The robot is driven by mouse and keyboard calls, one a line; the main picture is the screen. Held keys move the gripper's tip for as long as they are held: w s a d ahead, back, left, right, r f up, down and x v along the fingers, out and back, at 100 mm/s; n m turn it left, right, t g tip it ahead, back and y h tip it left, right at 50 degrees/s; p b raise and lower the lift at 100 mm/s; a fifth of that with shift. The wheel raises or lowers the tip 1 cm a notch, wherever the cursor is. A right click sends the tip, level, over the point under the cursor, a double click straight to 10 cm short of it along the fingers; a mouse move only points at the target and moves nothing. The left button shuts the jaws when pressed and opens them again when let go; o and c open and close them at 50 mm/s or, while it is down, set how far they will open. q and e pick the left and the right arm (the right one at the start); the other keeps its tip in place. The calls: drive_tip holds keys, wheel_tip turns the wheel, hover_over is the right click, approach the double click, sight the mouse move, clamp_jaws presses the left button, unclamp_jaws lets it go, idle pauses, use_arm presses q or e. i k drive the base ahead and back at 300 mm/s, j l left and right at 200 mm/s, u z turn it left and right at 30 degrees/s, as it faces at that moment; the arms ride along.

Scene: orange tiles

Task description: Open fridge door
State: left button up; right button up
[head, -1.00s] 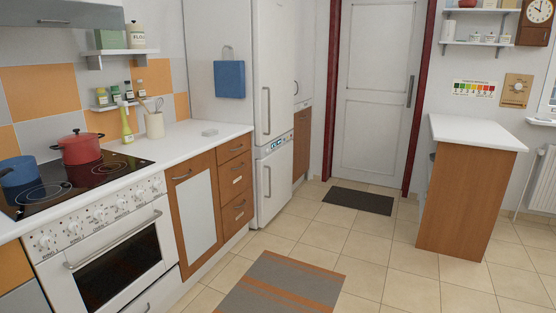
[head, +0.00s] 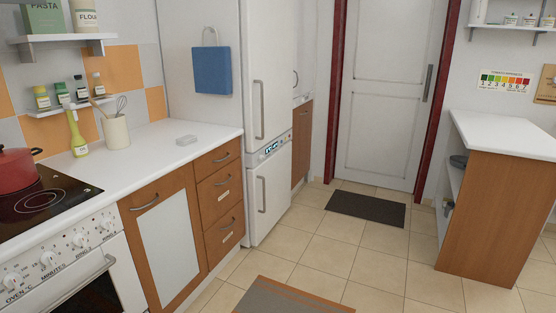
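The white fridge-freezer (head: 267,60) stands past the end of the counter, in the middle of the head view. Its upper door has a vertical bar handle (head: 259,108), and its lower door (head: 268,200) has another handle (head: 262,194). A small display panel (head: 270,148) sits between the two doors. Both doors look shut. Neither of my grippers shows in the head view.
A counter (head: 170,150) with a stove (head: 40,200) runs along the left. An orange-grey rug (head: 290,297) and a dark mat (head: 366,208) lie on the tiled floor (head: 310,240). A white-topped island (head: 500,130) stands at the right. The floor between is clear.

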sight(266, 34)
drive_tip(key=i, duration=1.4)
drive_tip(key=i+u, duration=0.15)
drive_tip(key=i, duration=0.3)
drive_tip(key=i+l+u, duration=0.15)
drive_tip(key=i, duration=0.3)
drive_tip(key=i+l+u, duration=0.15)
drive_tip(key=i, duration=0.25)
